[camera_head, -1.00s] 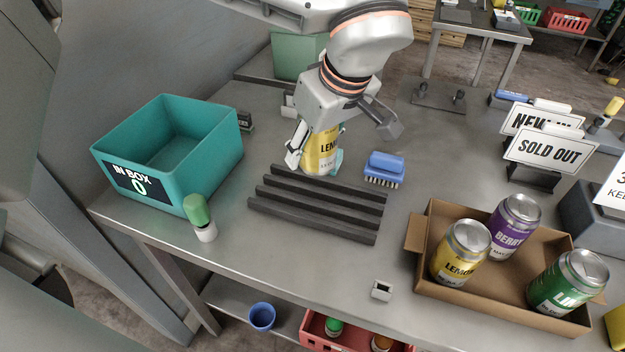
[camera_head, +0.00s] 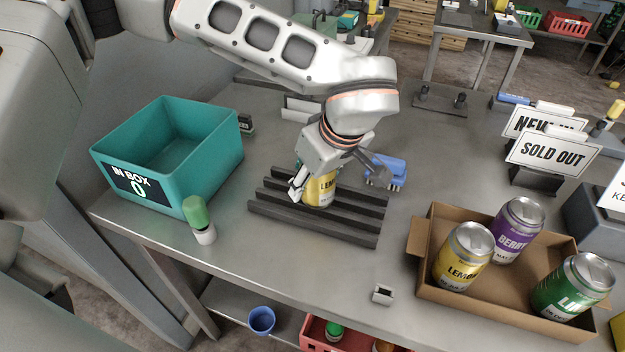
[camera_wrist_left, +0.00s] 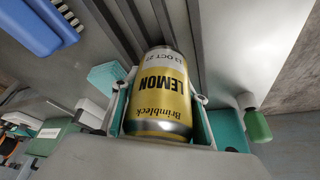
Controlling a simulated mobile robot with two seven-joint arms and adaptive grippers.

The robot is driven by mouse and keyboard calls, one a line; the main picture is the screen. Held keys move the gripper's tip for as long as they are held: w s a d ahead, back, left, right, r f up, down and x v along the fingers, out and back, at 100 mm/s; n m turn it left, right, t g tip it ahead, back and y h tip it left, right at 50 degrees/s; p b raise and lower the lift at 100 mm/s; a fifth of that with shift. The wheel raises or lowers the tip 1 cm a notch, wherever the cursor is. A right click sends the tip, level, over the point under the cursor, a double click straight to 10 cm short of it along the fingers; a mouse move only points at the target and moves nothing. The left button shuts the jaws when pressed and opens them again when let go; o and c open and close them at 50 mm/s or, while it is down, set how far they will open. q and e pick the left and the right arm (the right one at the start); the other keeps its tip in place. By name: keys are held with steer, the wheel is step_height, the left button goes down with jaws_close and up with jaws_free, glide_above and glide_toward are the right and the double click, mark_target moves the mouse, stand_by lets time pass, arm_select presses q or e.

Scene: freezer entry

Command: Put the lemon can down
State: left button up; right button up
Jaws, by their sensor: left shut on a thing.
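My left gripper (camera_head: 311,190) is shut on a yellow lemon can (camera_head: 321,189), with a finger on each side of it. In the head view the can is at the dark slatted rack (camera_head: 312,225), and the gripper and wrist cover its top. In the left wrist view the lemon can (camera_wrist_left: 160,95) fills the space between the fingers, its label reading LEMON, with the rack's dark slats (camera_wrist_left: 138,22) beyond it. I cannot tell whether the can's base touches the rack. My right gripper is not in view.
A blue brush (camera_head: 386,171) lies right of the gripper. A cardboard tray (camera_head: 424,262) at right holds another lemon can (camera_head: 462,258), a berry can (camera_head: 517,230) and a green can (camera_head: 572,287).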

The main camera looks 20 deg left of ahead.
arm_select(q)
steer(key=o, duration=1.4)
steer(key=shift+f, duration=0.1)
steer(key=v, duration=1.2)
steer(key=shift+p, duration=0.35)
